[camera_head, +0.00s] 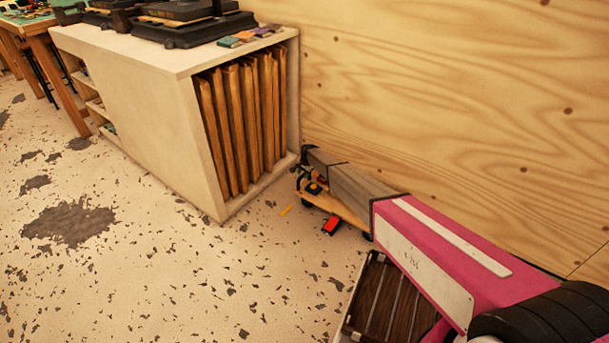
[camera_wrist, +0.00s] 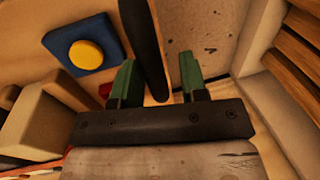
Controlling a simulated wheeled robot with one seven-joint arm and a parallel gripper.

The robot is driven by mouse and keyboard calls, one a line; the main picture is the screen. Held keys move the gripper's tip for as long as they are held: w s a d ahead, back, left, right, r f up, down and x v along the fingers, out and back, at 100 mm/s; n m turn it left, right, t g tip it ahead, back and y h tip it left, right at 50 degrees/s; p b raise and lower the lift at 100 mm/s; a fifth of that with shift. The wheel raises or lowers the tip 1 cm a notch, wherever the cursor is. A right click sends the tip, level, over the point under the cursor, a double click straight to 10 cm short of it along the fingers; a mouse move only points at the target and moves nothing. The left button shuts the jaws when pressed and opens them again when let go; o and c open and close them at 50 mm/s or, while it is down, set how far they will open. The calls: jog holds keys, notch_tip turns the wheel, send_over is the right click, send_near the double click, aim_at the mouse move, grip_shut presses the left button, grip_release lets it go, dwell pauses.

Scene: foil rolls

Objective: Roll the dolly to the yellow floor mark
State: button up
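The dolly (camera_head: 345,212) is a low wooden platform on dark casters, partly hidden behind my arm near the wall. Its wooden deck seems to fill the left of the wrist view. A small yellow mark (camera_head: 285,211) lies on the floor just left of the dolly. My gripper (camera_wrist: 160,82) has two green fingers standing apart. A dark bar (camera_wrist: 148,45) runs down between them, nearer the left finger, with a gap to the right finger. I cannot tell whether the bar touches the left finger. In the head view the fingers are too small to make out.
A blue block with a yellow disc (camera_wrist: 84,53) sits beside the gripper. A red item (camera_head: 331,225) is at the dolly's front edge. A white cabinet (camera_head: 150,100) with upright boards stands left, and a plywood wall (camera_head: 450,90) behind. Speckled floor is open at front left.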

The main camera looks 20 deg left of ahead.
jog(key=shift+o, duration=0.2)
jog(key=shift+d+r, duration=0.2)
jog(key=shift+r, duration=0.25)
jog(key=v, duration=0.9)
jog(key=shift+r, duration=0.4)
jog(key=s+d+r, duration=0.4)
jog(key=d+r, duration=0.1)
jog(key=d, duration=1)
jog(key=s+d+r+n+h, duration=0.1)
jog(key=s+d+r, duration=0.3)
jog(key=d, duration=1.1)
jog(key=s+d+r, duration=0.3)
jog(key=d+r, duration=0.2)
jog(key=d, duration=0.9)
jog(key=s+d+r, duration=0.4)
jog(key=s+d, duration=0.4)
jog(key=d, duration=0.1)
jog(key=s+d+r+h, duration=0.1)
jog(key=s+d+r, duration=0.3)
jog(key=s+d, duration=0.4)
jog(key=s+d+r+n, duration=0.1)
jog(key=s+d+r, duration=0.3)
jog(key=s+d, duration=0.4)
jog(key=d, duration=0.3)
jog(key=shift+s, duration=0.25)
